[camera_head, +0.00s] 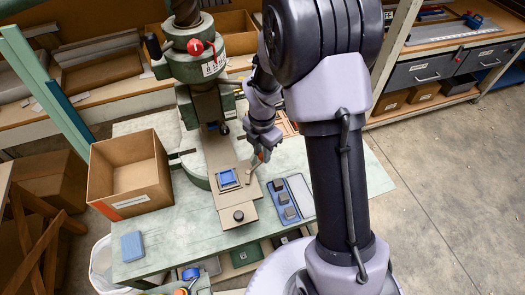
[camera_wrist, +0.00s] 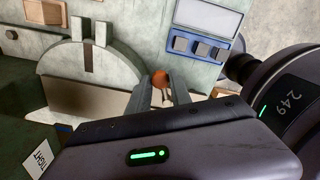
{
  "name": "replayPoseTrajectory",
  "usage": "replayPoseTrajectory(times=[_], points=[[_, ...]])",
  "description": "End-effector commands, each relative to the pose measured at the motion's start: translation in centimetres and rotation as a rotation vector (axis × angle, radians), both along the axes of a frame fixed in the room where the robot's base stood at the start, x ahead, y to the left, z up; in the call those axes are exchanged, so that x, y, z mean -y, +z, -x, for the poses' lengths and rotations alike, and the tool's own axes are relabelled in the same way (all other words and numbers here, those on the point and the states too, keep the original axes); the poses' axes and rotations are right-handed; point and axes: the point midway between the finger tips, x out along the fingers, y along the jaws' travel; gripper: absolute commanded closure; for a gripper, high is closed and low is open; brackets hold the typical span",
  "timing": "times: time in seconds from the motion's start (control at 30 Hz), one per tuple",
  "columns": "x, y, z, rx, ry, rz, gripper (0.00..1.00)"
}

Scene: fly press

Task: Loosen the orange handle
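The orange handle has a round orange knob (camera_wrist: 160,78) in the wrist view, with a short pale stem below it. My gripper (camera_wrist: 161,86) has its two grey fingers apart, one on each side of the knob. I cannot tell whether either finger touches it. In the head view my gripper (camera_head: 261,157) points down beside the fly press (camera_head: 196,62), just right of its bed.
A blue piece (camera_head: 227,178) lies on the press bed.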

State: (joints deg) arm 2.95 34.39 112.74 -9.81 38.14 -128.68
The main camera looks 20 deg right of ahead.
Motion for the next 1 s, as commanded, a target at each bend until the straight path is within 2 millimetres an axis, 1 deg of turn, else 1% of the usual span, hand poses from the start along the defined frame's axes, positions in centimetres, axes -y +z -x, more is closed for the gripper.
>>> replayPoseTrajectory(times=[0.03, 0.07, 0.1, 0.37, 0.47, 0.57, 0.8, 0.9, 1.0], points=[[0.0, 0.0, 0.0, 0.0, 0.0, 0.0, 0.63], [0.0, 0.0, 0.0, 0.0, 0.0, 0.0, 0.57], [0.0, 0.0, 0.0, 0.0, 0.0, 0.0, 0.55], [0.0, 0.0, 0.0, 0.0, -0.001, 0.0, 0.55], [0.0, 0.9, 0.0, 0.001, -0.001, 0.0, 0.55], [0.0, 3.1, -0.1, 0.004, -0.001, 0.0, 0.55], [0.0, 10.8, -0.1, 0.005, 0.0, 0.001, 0.55], [0.0, 13.5, -0.1, 0.005, -0.001, 0.001, 0.55], [0.0, 15.5, 0.0, 0.003, -0.001, 0.0, 0.55]])
